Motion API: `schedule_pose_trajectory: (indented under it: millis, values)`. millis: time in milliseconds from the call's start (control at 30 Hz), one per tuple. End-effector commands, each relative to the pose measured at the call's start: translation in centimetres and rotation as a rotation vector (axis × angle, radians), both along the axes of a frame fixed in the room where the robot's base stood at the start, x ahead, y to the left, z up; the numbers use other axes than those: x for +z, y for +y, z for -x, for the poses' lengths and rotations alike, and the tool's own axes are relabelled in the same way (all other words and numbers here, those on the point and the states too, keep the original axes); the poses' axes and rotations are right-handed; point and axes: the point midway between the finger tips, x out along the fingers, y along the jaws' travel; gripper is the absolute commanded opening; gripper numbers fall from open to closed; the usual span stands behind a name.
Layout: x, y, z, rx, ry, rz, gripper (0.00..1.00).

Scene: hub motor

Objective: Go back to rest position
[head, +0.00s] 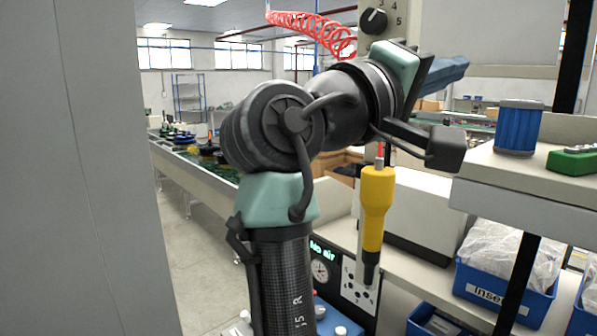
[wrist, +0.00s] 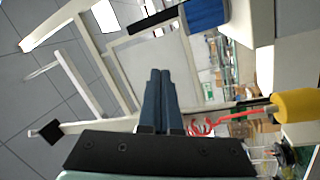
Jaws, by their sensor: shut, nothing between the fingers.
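My gripper shows in the wrist view (wrist: 160,75) with its two blue fingers side by side and touching, nothing between them. In the head view my gripper (head: 455,68) is at the upper right, partly hidden behind my dark wrist parts. It points to the right, in the air above the shelf, and touches nothing that I can see. My arm is raised and bent in the middle of the head view.
A yellow tool (head: 377,200) hangs upright below my wrist, close to the arm. A blue cylinder (head: 518,128) and a green item (head: 573,160) stand on the shelf (head: 520,183) at right. A blue bin (head: 505,292) with clear bags sits below. A red coiled hose (head: 310,28) hangs behind.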

Motion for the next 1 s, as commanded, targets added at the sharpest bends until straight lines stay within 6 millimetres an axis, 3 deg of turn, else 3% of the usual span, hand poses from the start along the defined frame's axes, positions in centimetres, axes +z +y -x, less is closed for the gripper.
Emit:
schedule_pose_trajectory:
  millis: [33, 167, 300, 500, 600, 700, 1000]
  values:
    - [-1.4, 1.4, -0.4, 0.133, -0.096, -0.041, 0.00]
    - [-2.6, 5.9, 0.2, 0.497, -0.373, -0.178, 0.00]
    - [-2.7, 10.9, 4.0, 0.875, -0.657, -0.355, 0.00]
    - [-1.8, 15.3, 11.3, 1.272, -0.932, -0.569, 0.00]
    - [-1.5, 16.3, 13.5, 1.374, -0.995, -0.630, 0.00]
    - [-1.3, 16.6, 14.5, 1.417, -1.019, -0.654, 0.00]
    - [-1.2, 16.7, 14.5, 1.419, -1.022, -0.656, 0.00]
